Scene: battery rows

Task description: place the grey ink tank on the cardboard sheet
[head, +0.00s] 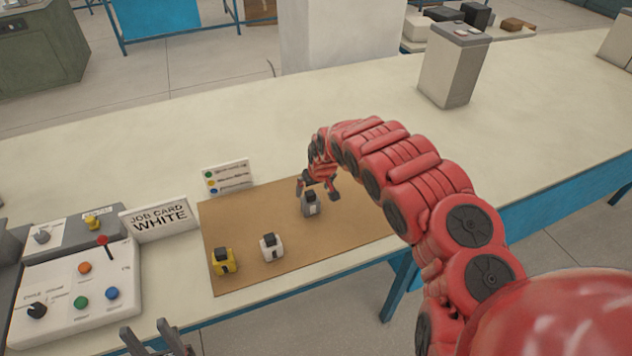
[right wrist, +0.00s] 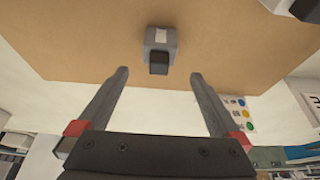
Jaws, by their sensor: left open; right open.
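The grey ink tank (head: 311,203) stands on the cardboard sheet (head: 290,257), toward its right side. It also shows in the right wrist view (right wrist: 160,50), just beyond my fingertips. My right gripper (head: 319,193) is open at the tank; in the right wrist view its two fingers (right wrist: 158,80) are spread, with nothing held between them. My left gripper (head: 153,338) is open at the bottom left of the head view, in front of the table edge, and looks empty.
A yellow tank (head: 223,262) and a white tank (head: 271,247) stand on the sheet's left part. A "JOB CARD WHITE" sign (head: 160,219), a colour-dot card (head: 228,177) and a button panel (head: 78,290) stand to the left. A grey box (head: 453,70) stands farther back.

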